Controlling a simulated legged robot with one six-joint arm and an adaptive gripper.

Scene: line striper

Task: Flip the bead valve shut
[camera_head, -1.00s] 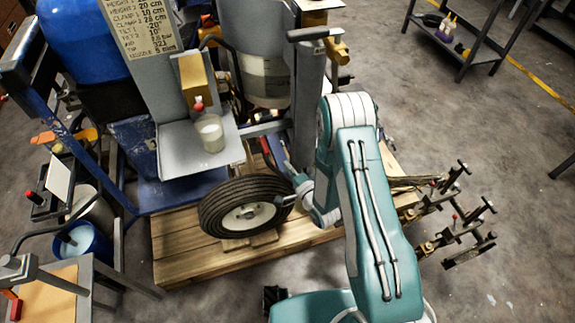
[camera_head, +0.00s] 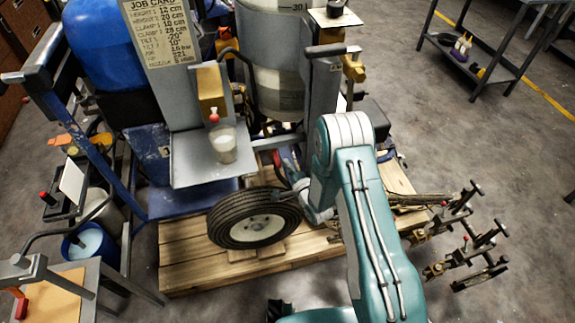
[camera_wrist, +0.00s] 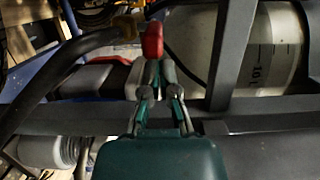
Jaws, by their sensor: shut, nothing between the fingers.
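In the wrist view my gripper (camera_wrist: 158,68) is shut, its fingertips together and empty. A red-ended lever or handle (camera_wrist: 153,40) stands just beyond the fingertips; I cannot tell whether they touch it. It may be the bead valve's handle, but its position is unclear. In the head view my own arm hides most of the gripper, near the wheel's right side. A brass block (camera_head: 211,88) with a red-tipped nozzle (camera_head: 214,117) sits above a clear cup (camera_head: 224,146) on a grey shelf (camera_head: 190,172).
A translucent tank (camera_wrist: 275,50) and grey frame bars (camera_wrist: 232,60) stand close to my gripper. A black hose (camera_wrist: 60,70) crosses on the left. A tyre (camera_head: 225,222) rests on a wooden pallet (camera_head: 185,262). Metal clamps (camera_head: 470,235) are at right.

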